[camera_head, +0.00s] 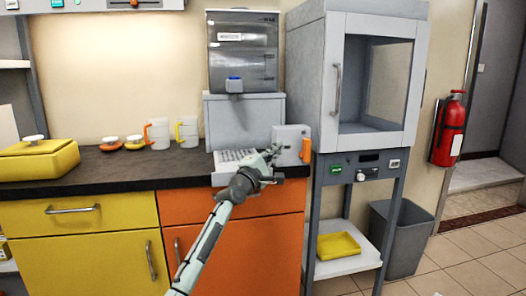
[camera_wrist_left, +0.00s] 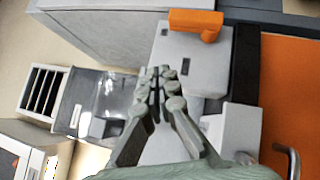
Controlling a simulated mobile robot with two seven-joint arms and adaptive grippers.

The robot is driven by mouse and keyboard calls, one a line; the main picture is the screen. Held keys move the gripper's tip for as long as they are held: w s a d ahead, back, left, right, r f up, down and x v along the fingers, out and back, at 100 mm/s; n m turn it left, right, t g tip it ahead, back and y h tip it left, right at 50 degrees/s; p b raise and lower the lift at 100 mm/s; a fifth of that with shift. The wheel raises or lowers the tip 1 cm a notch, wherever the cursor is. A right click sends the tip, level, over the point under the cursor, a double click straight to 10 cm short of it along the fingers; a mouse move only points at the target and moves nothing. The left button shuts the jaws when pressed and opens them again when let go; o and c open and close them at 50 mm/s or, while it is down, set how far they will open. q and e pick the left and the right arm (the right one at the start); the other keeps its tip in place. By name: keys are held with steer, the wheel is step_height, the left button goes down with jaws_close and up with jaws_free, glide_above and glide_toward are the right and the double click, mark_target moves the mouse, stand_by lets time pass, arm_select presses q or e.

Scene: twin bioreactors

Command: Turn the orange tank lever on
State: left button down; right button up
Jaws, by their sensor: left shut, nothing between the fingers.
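The orange lever (camera_head: 306,150) is on the right side of a small white tank box (camera_head: 290,135) on the counter. In the left wrist view the orange lever (camera_wrist_left: 197,22) is at the top, on the white box (camera_wrist_left: 190,60). My left gripper (camera_head: 273,153) is shut and empty, in front of the white box and left of the lever. In the left wrist view its fingertips (camera_wrist_left: 162,75) are closed together, apart from the lever in the picture. I cannot tell whether they touch the box. My right gripper is not in view.
A tall grey cabinet (camera_head: 308,85) is close on the right of the lever. Mugs (camera_head: 158,134) and a yellow box (camera_head: 38,160) stand on the dark counter (camera_head: 115,170) at left.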

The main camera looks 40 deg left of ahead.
arm_select(q)
steer(key=v, duration=0.2)
steer(key=r+v, duration=0.1)
steer(key=v, duration=0.2)
steer(key=shift+s+a, duration=0.1)
steer(key=shift+s, duration=0.05)
steer(key=s+d+f+m+g+h, duration=0.1)
steer(key=s+d+f+m+g, duration=0.25)
steer(key=f, duration=0.75)
steer(key=s+d+f+m+g+h, duration=0.1)
steer(key=s+d+f+m+g, duration=0.3)
steer(key=f, duration=0.7)
steer(key=s+d+f+m+g+h, duration=0.15)
steer(key=d+f+m, duration=0.35)
steer(key=f, duration=0.6)
steer(key=s+d+f+m+g, duration=0.2)
steer(key=s+f+m+g, duration=0.1)
steer(key=s+f, duration=0.4)
steer(key=s+d+f+m+g+y, duration=0.1)
steer(key=s+d+f+m+g, duration=0.1)
steer(key=s+f, duration=0.5)
steer(key=s+d+f+m+g+y, duration=0.1)
steer(key=s+d+f+m+g, duration=0.2)
steer(key=s, duration=1.3)
step_height(320, 180, down, 5)
steer(key=m, duration=0.3)
steer(key=shift+d+g, duration=0.25)
steer(key=shift+g, duration=0.05)
steer(key=shift+a+y, duration=0.1)
steer(key=shift+y, duration=0.15)
